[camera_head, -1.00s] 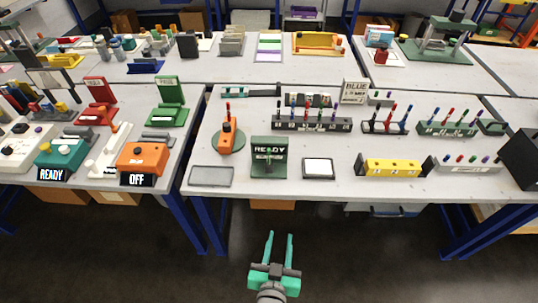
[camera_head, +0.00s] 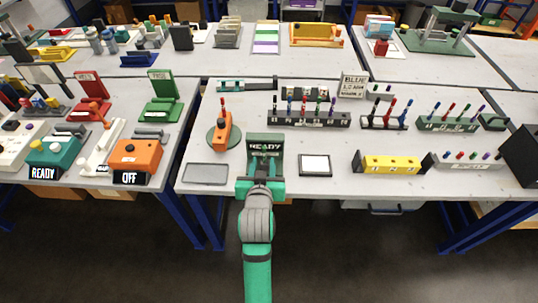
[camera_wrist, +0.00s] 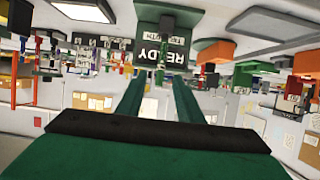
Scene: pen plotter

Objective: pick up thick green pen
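The dark green READY stand (camera_head: 266,143) is at the front of the middle table. In the wrist view it appears upside down (camera_wrist: 120,44), with a small label beside the word. A slim green upright piece (camera_wrist: 161,62) shows in front of it, possibly the thick green pen; I cannot be sure. My gripper (camera_wrist: 159,78) has its two fingers apart with nothing clearly between them. The green piece lies beyond the fingertips. In the head view my gripper (camera_head: 262,183) is in front of the stand and hides its lower part.
A grey tray (camera_head: 206,180) lies left of the stand and a framed white pad (camera_head: 315,164) right of it. An orange device (camera_head: 222,130) stands on a green disc behind left. A dark pen rack (camera_head: 308,118) is behind. The table's front edge is close below my gripper.

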